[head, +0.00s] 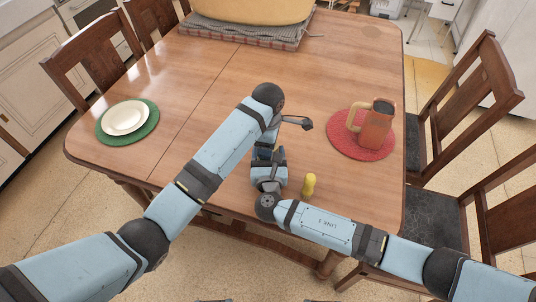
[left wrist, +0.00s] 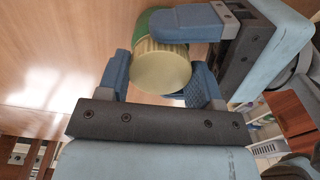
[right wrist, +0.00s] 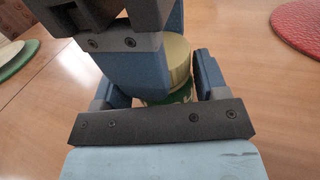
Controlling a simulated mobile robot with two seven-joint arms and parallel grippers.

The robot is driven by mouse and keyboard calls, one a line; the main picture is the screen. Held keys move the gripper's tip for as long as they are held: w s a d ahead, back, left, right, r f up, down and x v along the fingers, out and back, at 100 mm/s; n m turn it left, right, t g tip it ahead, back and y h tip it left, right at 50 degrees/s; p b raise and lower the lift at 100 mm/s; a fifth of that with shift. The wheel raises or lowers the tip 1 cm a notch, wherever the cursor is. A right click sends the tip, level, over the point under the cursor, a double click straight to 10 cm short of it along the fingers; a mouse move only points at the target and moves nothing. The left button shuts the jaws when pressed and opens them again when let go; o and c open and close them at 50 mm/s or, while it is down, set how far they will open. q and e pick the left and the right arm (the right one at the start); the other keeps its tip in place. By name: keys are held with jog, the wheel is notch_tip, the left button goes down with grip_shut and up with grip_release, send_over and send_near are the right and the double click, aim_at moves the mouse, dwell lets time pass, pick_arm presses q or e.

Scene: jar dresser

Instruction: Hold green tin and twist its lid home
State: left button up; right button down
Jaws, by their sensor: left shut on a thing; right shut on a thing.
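The green tin (right wrist: 182,96) shows in the right wrist view as a green band below its cream ribbed lid (right wrist: 178,66). My right gripper (right wrist: 158,88) is shut around the tin's green body. In the left wrist view the cream lid (left wrist: 160,68) sits between the fingers of my left gripper (left wrist: 158,80), shut on it from above. Green tin body (left wrist: 150,20) shows beyond the lid. The lid sits on the tin's top; I cannot tell whether any gap is left. In the head view my arms hide the tin and lid.
A yellow object (head: 309,185) stands close right of my grippers. A red round mat (head: 345,150) with an orange-brown jug (head: 376,126) lies to the right. A white plate (head: 125,117) on a green mat (head: 101,132) lies left. The middle of the wooden table (head: 200,75) is clear.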

pick_arm(q)
jog(key=o, duration=1)
jog(key=shift+r, duration=0.1)
jog(key=shift+r, duration=2.2)
jog(key=shift+o, duration=0.3)
jog(key=shift+o, duration=1.2)
jog(key=shift+r, duration=0.1)
